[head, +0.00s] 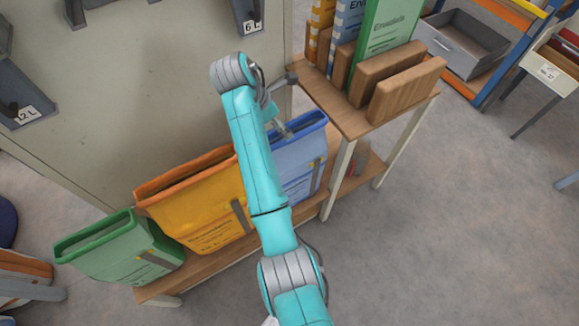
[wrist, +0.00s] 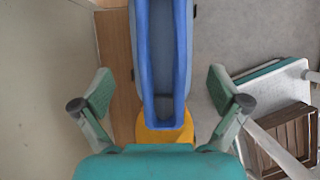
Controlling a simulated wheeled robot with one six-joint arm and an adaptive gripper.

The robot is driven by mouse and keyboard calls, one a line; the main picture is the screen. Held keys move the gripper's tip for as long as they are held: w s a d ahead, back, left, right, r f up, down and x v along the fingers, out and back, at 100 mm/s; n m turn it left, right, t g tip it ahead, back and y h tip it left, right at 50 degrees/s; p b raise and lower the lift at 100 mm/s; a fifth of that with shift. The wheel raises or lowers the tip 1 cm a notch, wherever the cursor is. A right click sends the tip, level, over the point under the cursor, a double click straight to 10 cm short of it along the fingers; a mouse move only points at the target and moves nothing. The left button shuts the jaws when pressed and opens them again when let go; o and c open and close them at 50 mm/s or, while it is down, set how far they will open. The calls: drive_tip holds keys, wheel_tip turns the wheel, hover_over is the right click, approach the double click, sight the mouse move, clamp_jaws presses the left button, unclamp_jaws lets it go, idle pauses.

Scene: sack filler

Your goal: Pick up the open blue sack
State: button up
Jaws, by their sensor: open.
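The open blue sack (head: 296,165) stands upright on the low wooden shelf at the right end of a row of sacks, partly hidden behind my arm in the head view. In the wrist view the blue sack (wrist: 163,60) is seen from above, its long open mouth running up the picture between my fingers. My gripper (wrist: 162,90) is open, with one green-padded finger on each side of the sack and a gap on both sides. In the head view my gripper (head: 281,127) is above the blue sack, mostly hidden by the arm.
A yellow sack (head: 205,205) and a green sack (head: 118,250) stand left of it on the low shelf (head: 160,290). A pale panel rises behind them. A small table (head: 345,118) with wooden blocks and upright sacks stands close on the right. Open floor (head: 450,220) lies at right.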

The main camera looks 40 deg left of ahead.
drive_tip(key=shift+x, duration=3.85)
drive_tip(key=shift+d+f, duration=0.15)
drive_tip(key=shift+f, duration=0.05)
drive_tip(key=c, duration=1.5)
